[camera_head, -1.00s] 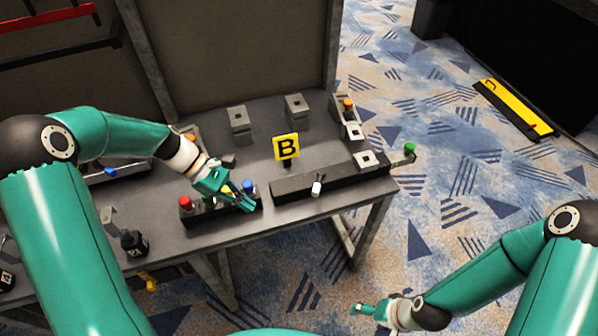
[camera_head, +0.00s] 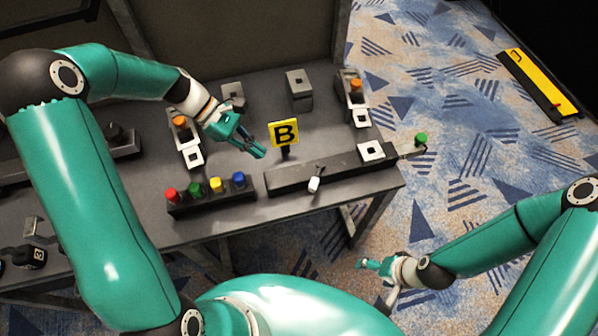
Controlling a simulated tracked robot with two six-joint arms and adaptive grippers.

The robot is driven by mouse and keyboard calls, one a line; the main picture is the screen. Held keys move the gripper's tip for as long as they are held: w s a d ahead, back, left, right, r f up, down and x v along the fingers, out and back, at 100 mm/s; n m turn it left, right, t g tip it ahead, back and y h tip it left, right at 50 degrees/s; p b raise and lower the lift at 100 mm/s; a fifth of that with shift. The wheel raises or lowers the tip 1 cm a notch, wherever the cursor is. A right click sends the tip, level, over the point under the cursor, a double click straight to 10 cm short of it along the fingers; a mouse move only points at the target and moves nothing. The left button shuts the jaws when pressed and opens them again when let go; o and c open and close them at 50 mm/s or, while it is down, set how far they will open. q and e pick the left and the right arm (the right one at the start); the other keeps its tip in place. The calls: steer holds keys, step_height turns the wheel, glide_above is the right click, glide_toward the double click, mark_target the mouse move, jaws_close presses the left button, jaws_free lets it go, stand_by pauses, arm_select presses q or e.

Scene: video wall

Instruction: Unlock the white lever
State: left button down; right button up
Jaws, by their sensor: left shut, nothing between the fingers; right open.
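The white lever (camera_head: 314,184) is a small white knob on the front side of a long dark box (camera_head: 290,181) at the table's front right. My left gripper (camera_head: 257,151) is shut and empty. It hangs over the table to the upper left of the lever, near the yellow B sign (camera_head: 285,133), and is apart from the lever. My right gripper (camera_head: 364,264) is open and empty, low in front of the table, away from the lever.
A box with red, green, yellow and blue buttons (camera_head: 211,190) stands left of the lever box. A green knob (camera_head: 421,138) sticks out at its right end. Grey blocks (camera_head: 299,88) and orange-topped units (camera_head: 355,87) stand behind.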

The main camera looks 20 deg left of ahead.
arm_select(q)
steer(key=p, duration=0.1)
glide_toward(299, 183)
steer(key=x, duration=0.4)
steer(key=shift+s+f, duration=0.15)
steer(key=d+p, duration=0.1)
steer(key=d, duration=0.2)
steer(key=shift+d+f, duration=0.15)
steer(key=shift+f, duration=0.05)
steer(key=shift+d+p, duration=0.35)
steer(key=shift+d, duration=0.15)
steer(key=shift+f, duration=0.1)
steer(key=shift+a, duration=0.1)
steer(key=shift+d, duration=0.2)
